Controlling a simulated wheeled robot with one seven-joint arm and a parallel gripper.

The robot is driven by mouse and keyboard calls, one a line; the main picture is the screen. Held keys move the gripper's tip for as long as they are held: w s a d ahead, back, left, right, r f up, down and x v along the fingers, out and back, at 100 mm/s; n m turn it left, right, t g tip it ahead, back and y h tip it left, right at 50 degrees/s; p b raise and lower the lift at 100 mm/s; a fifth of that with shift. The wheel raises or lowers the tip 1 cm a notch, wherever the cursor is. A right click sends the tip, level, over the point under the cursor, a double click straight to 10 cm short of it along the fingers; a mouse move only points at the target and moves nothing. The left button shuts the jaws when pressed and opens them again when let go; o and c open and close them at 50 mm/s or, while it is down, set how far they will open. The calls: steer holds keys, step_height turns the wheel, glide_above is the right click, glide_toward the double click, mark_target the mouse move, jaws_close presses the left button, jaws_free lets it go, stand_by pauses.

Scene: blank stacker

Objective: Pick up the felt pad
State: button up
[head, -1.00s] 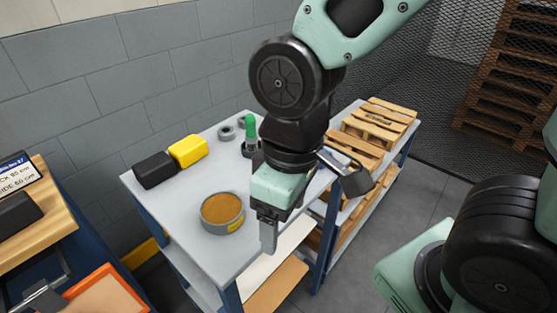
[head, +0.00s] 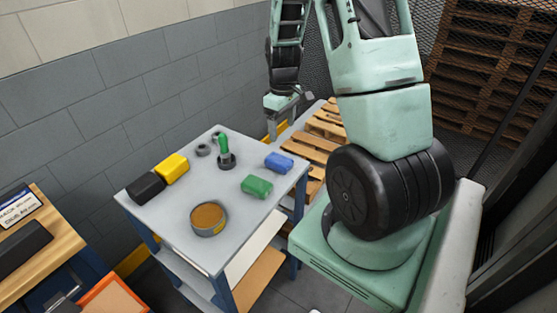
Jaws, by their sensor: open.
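I cannot tell for sure which item is the felt pad. On the grey table (head: 178,222) lie a black block (head: 146,187), a yellow block (head: 172,168), a green block (head: 257,187) and a blue block (head: 279,162). A round tin with a brown top (head: 208,217) stands near the front. A green-handled tool (head: 224,150) stands upright at the back, beside small grey rings (head: 203,150). My gripper (head: 272,130) is open, points down and is apart from these things, near the table's far right corner; its fingertips are small in view.
Wooden pallets (head: 325,130) lie on a rack right of the table. A wooden desk (head: 45,235) at the left holds a sign (head: 17,205) and a dark block (head: 22,247). An orange-rimmed tray (head: 108,285) is below. A grey block wall (head: 100,95) stands behind.

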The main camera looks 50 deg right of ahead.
steer(key=p, duration=0.2)
glide_above(279, 159)
steer(key=f, duration=0.7)
steer(key=shift+s+d+f, duration=0.25)
steer(key=shift+s+f, duration=0.1)
steer(key=shift+w+a+f+p, duration=0.15)
steer(key=shift+f+p, duration=0.2)
steer(key=shift+f, duration=0.55)
steer(key=shift+w+f+p, duration=0.1)
steer(key=shift+f+p, duration=0.2)
steer(key=shift+f, duration=0.65)
steer(key=shift+w+a+f+p, duration=0.15)
steer(key=shift+f+p, duration=0.2)
steer(key=shift+f, duration=0.55)
steer(key=c, duration=1.1)
steer(key=shift+r, duration=0.1)
step_height(279, 159, up, 10)
steer(key=b, duration=0.2)
steer(key=shift+b, duration=0.35)
